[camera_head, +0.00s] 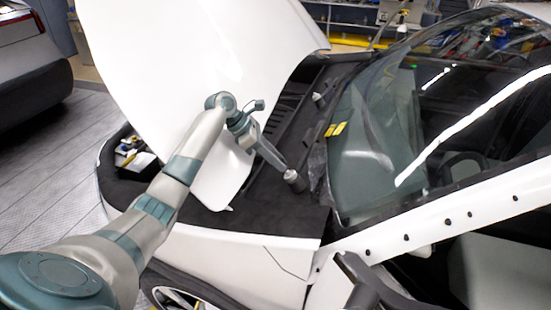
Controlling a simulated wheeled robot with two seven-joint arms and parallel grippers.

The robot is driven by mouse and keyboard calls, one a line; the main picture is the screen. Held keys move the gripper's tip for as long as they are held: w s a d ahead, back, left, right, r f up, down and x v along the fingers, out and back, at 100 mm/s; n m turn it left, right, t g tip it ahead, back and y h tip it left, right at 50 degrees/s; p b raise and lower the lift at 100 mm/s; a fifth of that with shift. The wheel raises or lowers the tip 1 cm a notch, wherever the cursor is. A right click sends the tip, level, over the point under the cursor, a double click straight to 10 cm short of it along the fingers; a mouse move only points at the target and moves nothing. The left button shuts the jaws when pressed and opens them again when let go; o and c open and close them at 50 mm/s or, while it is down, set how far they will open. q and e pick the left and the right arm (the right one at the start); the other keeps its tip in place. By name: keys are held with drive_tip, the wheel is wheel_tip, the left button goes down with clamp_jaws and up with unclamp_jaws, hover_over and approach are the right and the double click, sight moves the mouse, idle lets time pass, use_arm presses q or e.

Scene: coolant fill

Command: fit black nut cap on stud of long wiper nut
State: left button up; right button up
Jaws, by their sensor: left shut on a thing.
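My left arm reaches in from the lower left over the car's front. My left gripper (284,168) points down and right, its fingertips close together at the cowl below the windshield. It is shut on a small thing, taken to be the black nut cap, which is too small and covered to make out. A short grey cylindrical fitting (294,181) is right at the fingertips; whether they touch it, I cannot tell. A similar grey fitting (319,99) stands farther back along the cowl. Which is the long wiper nut, and its stud, cannot be made out. My right gripper is out of view.
The raised white hood (200,50) stands behind and left of my gripper. The windshield (400,130) slopes up on the right. Yellow tags (336,130) lie at its lower edge. A white fender (230,255) and a white pillar (440,220) are in front.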

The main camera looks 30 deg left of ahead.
use_arm(q)
drive_tip(key=shift+x, duration=0.8)
drive_tip(key=o, duration=1.1)
drive_tip(key=shift+s+f, duration=0.1)
drive_tip(key=shift+c, duration=0.2)
drive_tip(key=shift+s, duration=0.1)
drive_tip(key=shift+s+a+r+b, duration=0.15)
drive_tip(key=shift+a+r+b, duration=0.15)
drive_tip(key=shift+r, duration=0.15)
drive_tip(key=b+v, duration=0.5)
drive_tip(key=v, duration=1.1)
drive_tip(key=shift+s, duration=0.1)
